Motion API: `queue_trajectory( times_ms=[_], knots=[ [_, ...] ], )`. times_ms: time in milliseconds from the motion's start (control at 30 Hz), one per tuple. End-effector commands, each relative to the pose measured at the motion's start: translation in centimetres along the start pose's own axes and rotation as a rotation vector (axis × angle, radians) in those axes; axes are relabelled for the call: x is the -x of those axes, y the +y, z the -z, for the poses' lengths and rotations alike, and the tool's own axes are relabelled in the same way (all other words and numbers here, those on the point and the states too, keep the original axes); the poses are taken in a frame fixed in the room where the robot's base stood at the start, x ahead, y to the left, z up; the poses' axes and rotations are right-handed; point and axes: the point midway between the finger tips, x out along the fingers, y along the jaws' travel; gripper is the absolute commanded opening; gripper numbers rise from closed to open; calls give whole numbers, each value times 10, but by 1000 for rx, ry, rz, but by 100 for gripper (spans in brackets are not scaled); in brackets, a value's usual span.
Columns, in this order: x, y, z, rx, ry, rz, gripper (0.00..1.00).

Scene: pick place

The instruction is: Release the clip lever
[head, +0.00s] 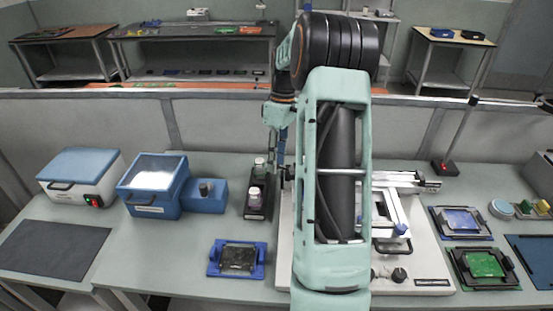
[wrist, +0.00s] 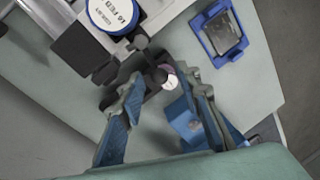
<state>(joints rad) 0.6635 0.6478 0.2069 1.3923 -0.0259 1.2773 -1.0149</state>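My gripper (wrist: 165,105) shows in the wrist view with its two blue-padded fingers spread apart and nothing between the pads. In the head view my gripper (head: 282,165) points down between the bottle rack and the white machine (head: 425,272), partly hidden by my arm. A small dark lever-like part (wrist: 142,42) sticks out from the machine's edge just beyond the fingertips in the wrist view. I cannot tell for sure whether it is the clip lever. A blue-handled frame (head: 393,247) lies on the machine; my arm hides much of it.
Small bottles stand in a dark rack (head: 256,212) beside my gripper. A blue tray (head: 214,270) with a dark board lies in front. Board trays (head: 460,222) (head: 484,268) lie right. A dark mat (head: 52,250) is bare.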

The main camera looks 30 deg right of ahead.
Motion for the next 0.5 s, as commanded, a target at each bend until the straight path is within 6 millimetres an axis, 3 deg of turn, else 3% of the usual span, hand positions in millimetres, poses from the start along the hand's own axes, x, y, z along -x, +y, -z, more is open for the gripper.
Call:
queue_trajectory(
  times_ms=[267, 500],
  knots=[
    [0, 0, 0, 0, 0, 0, 0],
    [1, -3, 0, 56, -11, 0, 0]
  ],
)
